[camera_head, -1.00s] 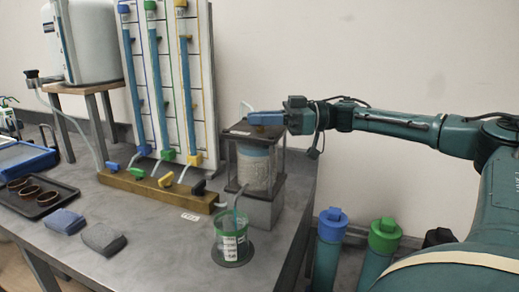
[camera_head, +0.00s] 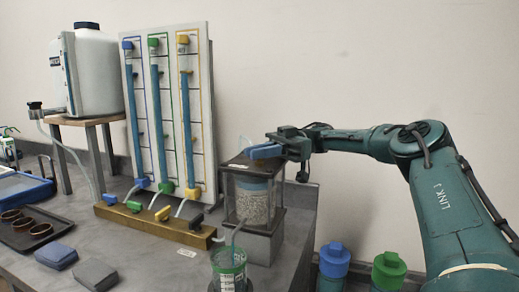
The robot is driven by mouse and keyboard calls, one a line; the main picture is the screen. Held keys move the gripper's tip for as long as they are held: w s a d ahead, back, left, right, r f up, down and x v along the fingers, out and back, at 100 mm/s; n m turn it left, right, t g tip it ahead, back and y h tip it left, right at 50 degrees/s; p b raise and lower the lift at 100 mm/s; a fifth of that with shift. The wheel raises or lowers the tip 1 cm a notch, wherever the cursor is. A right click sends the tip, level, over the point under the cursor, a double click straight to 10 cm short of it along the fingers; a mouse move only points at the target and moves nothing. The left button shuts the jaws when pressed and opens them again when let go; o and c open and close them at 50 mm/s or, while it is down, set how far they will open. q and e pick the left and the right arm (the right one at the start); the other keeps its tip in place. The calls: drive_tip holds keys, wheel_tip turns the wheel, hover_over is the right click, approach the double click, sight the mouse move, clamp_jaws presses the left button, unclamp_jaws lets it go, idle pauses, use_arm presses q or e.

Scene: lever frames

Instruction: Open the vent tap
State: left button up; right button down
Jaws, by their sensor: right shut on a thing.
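My right gripper (camera_head: 262,152) is shut at the top of a square-framed cell (camera_head: 252,204) with a cylinder of grey grains and a blue upper part inside. Its blue fingers lie over the cell's dark top plate (camera_head: 238,163). The fingers cover what they are shut on; the vent tap cannot be made out apart from them. A pale thin piece (camera_head: 245,141) shows just behind the fingers. My left gripper is not in view.
A wooden manifold (camera_head: 150,223) with blue, green, yellow and black taps stands left of the cell, before a tube board (camera_head: 172,110). A green-rimmed beaker (camera_head: 229,268) stands in front. Blue-capped (camera_head: 334,262) and green-capped (camera_head: 388,270) containers stand at lower right.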

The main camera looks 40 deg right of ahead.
drive_tip(key=shift+n+g, duration=0.3)
drive_tip(key=shift+g, duration=0.1)
drive_tip(key=c, duration=1.5)
unclamp_jaws()
wheel_tip(320, 180, up, 10)
drive_tip(key=shift+p, duration=0.9)
drive_tip(key=shift+o, duration=0.6)
